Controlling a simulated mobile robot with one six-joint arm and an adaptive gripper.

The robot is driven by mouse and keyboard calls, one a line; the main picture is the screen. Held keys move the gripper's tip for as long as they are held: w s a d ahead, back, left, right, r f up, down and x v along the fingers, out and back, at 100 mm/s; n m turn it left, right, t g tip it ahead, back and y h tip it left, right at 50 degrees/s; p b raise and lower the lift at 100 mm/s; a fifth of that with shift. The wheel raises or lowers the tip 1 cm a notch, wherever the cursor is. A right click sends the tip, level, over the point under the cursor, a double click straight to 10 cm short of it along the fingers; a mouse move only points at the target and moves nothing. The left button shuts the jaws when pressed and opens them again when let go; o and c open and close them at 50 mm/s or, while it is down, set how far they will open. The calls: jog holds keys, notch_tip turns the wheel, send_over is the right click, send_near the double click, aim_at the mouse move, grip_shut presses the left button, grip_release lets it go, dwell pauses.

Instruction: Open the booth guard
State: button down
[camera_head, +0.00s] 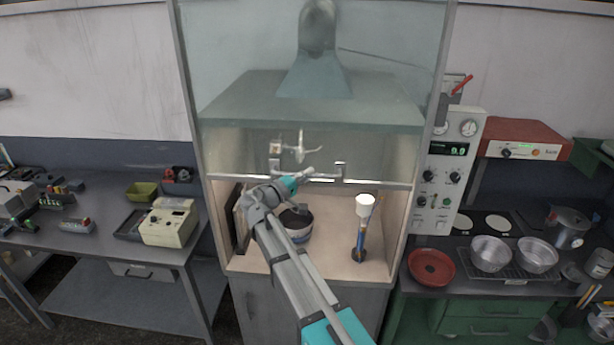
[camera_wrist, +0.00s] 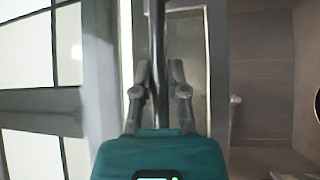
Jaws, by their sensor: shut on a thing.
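The booth guard (camera_head: 230,150) is a clear glass pane across the front of the booth. Its lower edge is above the lit opening, and the pot and burner inside show below it. A grey bar handle (camera_head: 341,170) is mounted along its lower edge. My gripper (camera_head: 312,177) reaches up from below and is shut on the handle. In the wrist view, my gripper (camera_wrist: 160,70) has a finger on each side of the dark handle bar (camera_wrist: 158,35). The fingers hide part of the bar.
Inside the booth stand a dark pot (camera_head: 297,232) behind my arm and a blue burner with a white top (camera_head: 366,207). A control panel (camera_head: 450,170) is right of the booth. A bench with a cream device (camera_head: 170,222) is left. Metal pans (camera_head: 490,253) lie right.

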jog(key=shift+r+p, duration=0.6)
jog(key=shift+r, duration=0.35)
jog(key=c, duration=0.6)
grip_release()
jog(key=shift+c, duration=0.2)
jog(key=shift+f, duration=0.2)
notch_tip(320, 180, down, 30)
jog(key=b, duration=3.1)
jog(key=shift+f, duration=0.25)
jog(key=shift+s, duration=0.1)
